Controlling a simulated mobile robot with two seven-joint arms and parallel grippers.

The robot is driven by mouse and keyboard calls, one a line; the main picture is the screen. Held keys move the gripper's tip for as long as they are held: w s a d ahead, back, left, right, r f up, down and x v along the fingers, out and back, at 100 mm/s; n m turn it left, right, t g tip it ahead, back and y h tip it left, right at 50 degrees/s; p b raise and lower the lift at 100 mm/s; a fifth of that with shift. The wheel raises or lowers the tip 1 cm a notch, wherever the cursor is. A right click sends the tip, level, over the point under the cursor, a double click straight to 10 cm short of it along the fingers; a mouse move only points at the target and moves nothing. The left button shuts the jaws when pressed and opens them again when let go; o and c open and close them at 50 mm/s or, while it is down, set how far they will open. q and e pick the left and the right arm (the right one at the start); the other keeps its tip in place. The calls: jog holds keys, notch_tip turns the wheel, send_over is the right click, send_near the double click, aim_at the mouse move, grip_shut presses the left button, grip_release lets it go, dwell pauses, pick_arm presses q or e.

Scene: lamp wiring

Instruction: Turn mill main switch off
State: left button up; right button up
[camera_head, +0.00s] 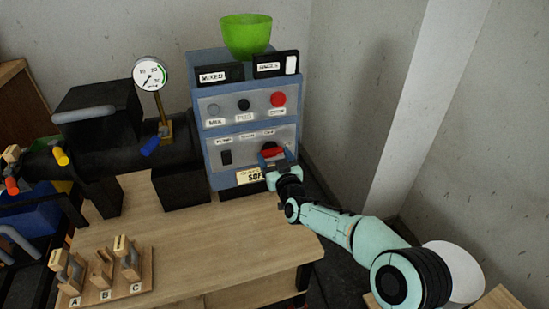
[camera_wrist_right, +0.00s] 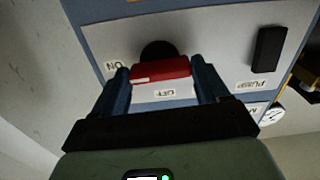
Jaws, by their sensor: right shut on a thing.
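The main switch (camera_head: 271,152) is a red handle on a round black base, low on the right of the blue control panel (camera_head: 203,151). In the right wrist view the red handle (camera_wrist_right: 160,72) lies crosswise between the two blue fingers, with an OFF label beside it and an ON label to the left. My right gripper (camera_head: 275,168) is shut on this handle, and it also shows in the right wrist view (camera_wrist_right: 161,82). The fingers partly cover the handle in the head view. My left gripper is not in view.
A black PUMP switch (camera_head: 226,157) sits left of the red handle, and a red button (camera_head: 278,99) sits above. A green bowl (camera_head: 246,35) tops the panel. A wooden rack (camera_head: 105,288) marked A, B, C stands on the table (camera_head: 200,240). The table's middle is clear.

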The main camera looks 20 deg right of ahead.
jog(key=n, duration=0.4)
jog(key=shift+n+p, duration=0.3)
jog(key=n, duration=0.3)
jog(key=shift+a+n+p, duration=0.1)
jog(key=shift+n+p, duration=0.2)
jog(key=shift+n, duration=0.1)
jog(key=n+p, duration=0.1)
jog(key=n, duration=0.3)
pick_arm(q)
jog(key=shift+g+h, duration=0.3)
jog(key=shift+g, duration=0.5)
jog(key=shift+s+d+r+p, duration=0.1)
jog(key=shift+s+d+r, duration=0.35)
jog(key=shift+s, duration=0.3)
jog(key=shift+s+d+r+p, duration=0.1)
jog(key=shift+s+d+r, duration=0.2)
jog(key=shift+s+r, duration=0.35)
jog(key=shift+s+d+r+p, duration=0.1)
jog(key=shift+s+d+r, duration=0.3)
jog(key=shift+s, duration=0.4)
pick_arm(e)
jog(key=shift+n, duration=2.4)
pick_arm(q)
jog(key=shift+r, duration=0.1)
pick_arm(e)
jog(key=o, duration=1.1)
jog(key=shift+c, duration=0.2)
